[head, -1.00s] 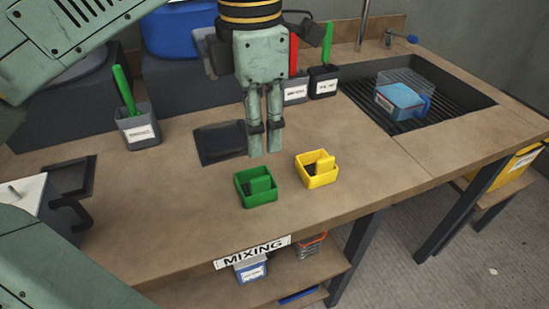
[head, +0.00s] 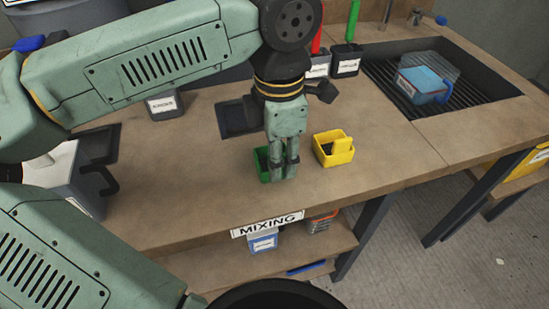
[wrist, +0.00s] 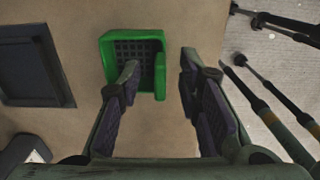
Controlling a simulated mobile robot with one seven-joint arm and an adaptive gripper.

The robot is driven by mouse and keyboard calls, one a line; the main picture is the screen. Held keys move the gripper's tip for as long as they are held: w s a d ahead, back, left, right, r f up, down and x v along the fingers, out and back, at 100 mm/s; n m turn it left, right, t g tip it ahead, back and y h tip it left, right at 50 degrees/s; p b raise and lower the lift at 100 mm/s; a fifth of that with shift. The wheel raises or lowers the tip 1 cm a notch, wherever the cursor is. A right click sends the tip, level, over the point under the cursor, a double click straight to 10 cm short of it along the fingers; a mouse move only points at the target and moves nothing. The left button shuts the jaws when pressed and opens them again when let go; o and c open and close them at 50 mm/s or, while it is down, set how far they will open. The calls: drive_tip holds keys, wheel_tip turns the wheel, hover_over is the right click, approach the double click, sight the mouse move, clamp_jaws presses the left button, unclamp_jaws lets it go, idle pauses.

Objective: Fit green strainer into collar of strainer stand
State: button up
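The green strainer (head: 261,164) is a small square basket on the bench, partly hidden behind my gripper (head: 283,177) in the head view. The wrist view shows the strainer (wrist: 133,38) from above, with its dark mesh floor and thick right side. My gripper (wrist: 160,68) is open and empty. Its left finger overlaps the basket's interior in that view, and its right finger is beyond the right wall, so that wall lies between them. Contact cannot be told. I cannot clearly identify the strainer stand or its collar.
A yellow basket (head: 323,157) stands close to the right of my gripper. A dark square item (head: 236,118) lies behind. A sink (head: 470,95) with a blue container (head: 422,88) is at right. A white box (head: 54,180) is at left. The bench front is clear.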

drive_tip(key=shift+c, duration=0.3)
clamp_jaws()
drive_tip(key=shift+r, duration=0.2)
